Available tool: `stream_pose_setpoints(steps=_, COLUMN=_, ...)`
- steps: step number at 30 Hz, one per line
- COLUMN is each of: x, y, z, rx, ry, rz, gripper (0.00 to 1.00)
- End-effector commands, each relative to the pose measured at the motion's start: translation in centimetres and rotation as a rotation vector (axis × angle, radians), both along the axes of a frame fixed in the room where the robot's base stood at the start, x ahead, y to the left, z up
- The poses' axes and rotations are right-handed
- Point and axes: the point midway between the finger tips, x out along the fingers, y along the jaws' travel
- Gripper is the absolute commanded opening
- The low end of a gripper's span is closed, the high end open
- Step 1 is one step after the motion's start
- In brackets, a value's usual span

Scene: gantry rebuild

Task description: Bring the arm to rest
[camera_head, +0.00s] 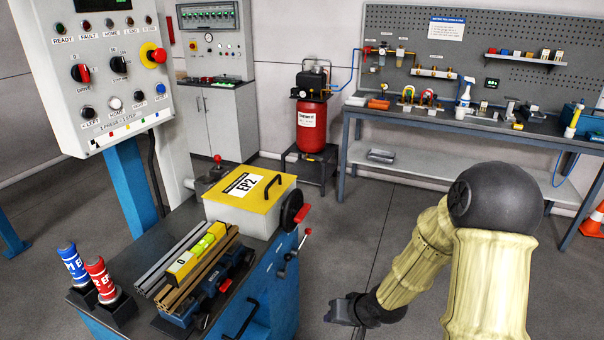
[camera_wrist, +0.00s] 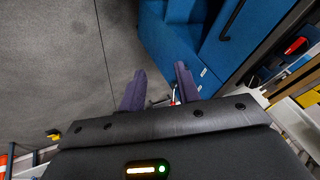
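My arm, in pale yellow ribbed covers with a dark round joint, reaches in from the lower right of the head view. My gripper (camera_head: 342,310) is dark and hangs low over the grey floor, to the right of the blue cart (camera_head: 262,300) and apart from it. In the wrist view its two purple-grey fingers (camera_wrist: 160,78) stand apart with nothing held between them. The floor and the blue side of the cart show beyond the fingers.
A control panel (camera_head: 100,65) stands at left. A red compressor (camera_head: 312,122) and workbench (camera_head: 450,124) stand behind. Floor between is clear.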

Motion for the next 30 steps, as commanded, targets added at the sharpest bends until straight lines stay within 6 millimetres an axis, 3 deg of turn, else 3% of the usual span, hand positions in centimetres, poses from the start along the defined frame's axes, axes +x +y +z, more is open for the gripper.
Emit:
stream_pose_setpoints(steps=1, x=-0.4, y=-1.0, z=1.6, rx=-0.072, ry=0.0, rz=0.0, gripper=0.33)
stream_pose_setpoints(steps=9, x=-4.8, y=-5.5, z=8.0, rx=-0.339, ry=0.071, rz=-0.019, gripper=0.33)
stream_pose_setpoints(steps=16, x=-9.9, y=-6.5, z=13.0, rx=-0.392, ry=0.154, rz=-0.024, gripper=0.33)
stream_pose_setpoints(steps=21, x=-11.9, y=-6.3, z=14.4, rx=-0.375, ry=0.187, rz=-0.015, gripper=0.33)
stream_pose_setpoints(steps=30, x=-12.1, y=-6.3, z=14.4, rx=-0.374, ry=0.192, rz=-0.012, gripper=0.33)
